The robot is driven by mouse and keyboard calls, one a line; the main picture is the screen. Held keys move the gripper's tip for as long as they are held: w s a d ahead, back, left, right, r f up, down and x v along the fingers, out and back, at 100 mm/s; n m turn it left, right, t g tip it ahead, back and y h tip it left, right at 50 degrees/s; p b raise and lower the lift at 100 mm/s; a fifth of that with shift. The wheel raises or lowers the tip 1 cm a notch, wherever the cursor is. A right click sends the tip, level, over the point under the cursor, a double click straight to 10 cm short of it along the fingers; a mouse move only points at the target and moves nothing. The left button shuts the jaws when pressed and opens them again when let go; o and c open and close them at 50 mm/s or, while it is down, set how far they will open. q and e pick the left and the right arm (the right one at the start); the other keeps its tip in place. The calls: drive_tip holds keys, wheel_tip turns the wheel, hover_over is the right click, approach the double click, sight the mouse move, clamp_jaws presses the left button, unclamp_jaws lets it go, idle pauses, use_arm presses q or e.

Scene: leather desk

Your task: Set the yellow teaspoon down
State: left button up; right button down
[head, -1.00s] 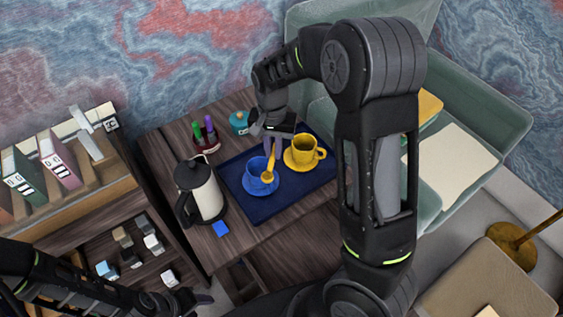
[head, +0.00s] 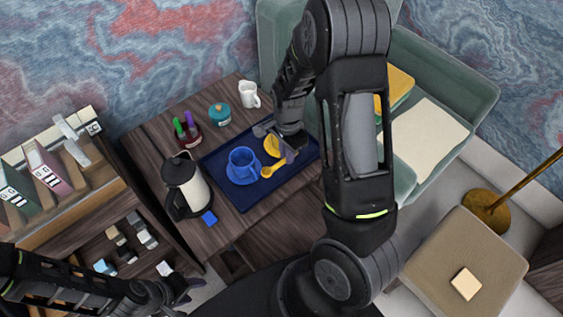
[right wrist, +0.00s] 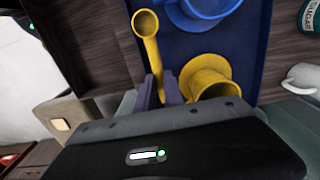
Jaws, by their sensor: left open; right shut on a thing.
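My right gripper (head: 289,154) is shut on the handle of the yellow teaspoon (head: 272,170). It holds the spoon over the dark blue tray (head: 243,203), its bowl near the right edge of the blue saucer (head: 237,179). The blue cup (head: 242,161) stands on that saucer. The right wrist view shows the spoon's bowl (right wrist: 146,22) with the handle running between the fingers; I cannot tell whether it touches the tray. The yellow cup (right wrist: 214,88) is beside the right gripper, partly hidden in the head view. My left gripper (head: 187,290) is open and empty at lower left.
A kettle (head: 186,188) and a small blue block (head: 209,218) are left of the tray. Behind it stand a pen holder (head: 188,133), a teal jar (head: 219,114) and a white mug (head: 249,94). The tray's front left part is bare.

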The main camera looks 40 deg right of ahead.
sight(287, 171)
drive_tip(key=shift+f, duration=1.05)
drive_tip(key=shift+f, duration=1.85)
drive_tip(key=shift+f, duration=0.1)
drive_tip(key=shift+f, duration=0.15)
drive_tip(key=c, duration=1.7)
unclamp_jaws()
wheel_tip(287, 171, up, 12)
drive_tip(key=shift+r+p, duration=0.25)
drive_tip(key=shift+p, duration=0.05)
